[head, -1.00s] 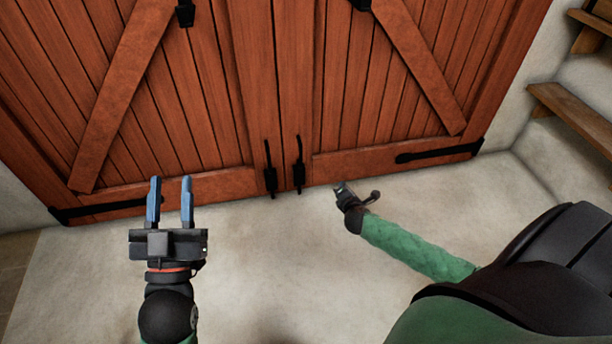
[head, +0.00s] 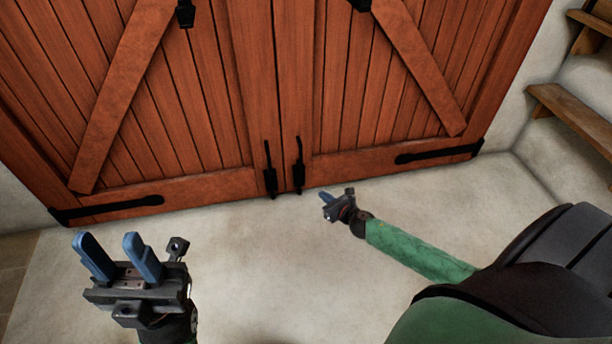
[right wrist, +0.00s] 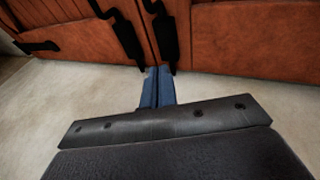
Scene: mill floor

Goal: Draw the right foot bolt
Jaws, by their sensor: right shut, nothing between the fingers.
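The right foot bolt (head: 299,166) is a black rod with a thicker lower body, upright at the bottom of the right door leaf by the middle seam. It also shows in the right wrist view (right wrist: 164,38), just beyond the fingertips. A like left foot bolt (head: 269,170) is beside it on the left leaf; it shows in the right wrist view (right wrist: 127,38) too. My right gripper (head: 324,198) is shut and empty, low over the floor, apart from the bolt in the head view. In the right wrist view its blue fingers (right wrist: 157,84) are together. My left gripper (head: 108,240) is open and empty.
The closed red-brown wooden double door (head: 220,90) fills the back, with black hinge straps (head: 440,151) low on each leaf. Pale floor (head: 270,260) lies clear in front. Wooden steps (head: 575,115) and a pale wall stand at the right.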

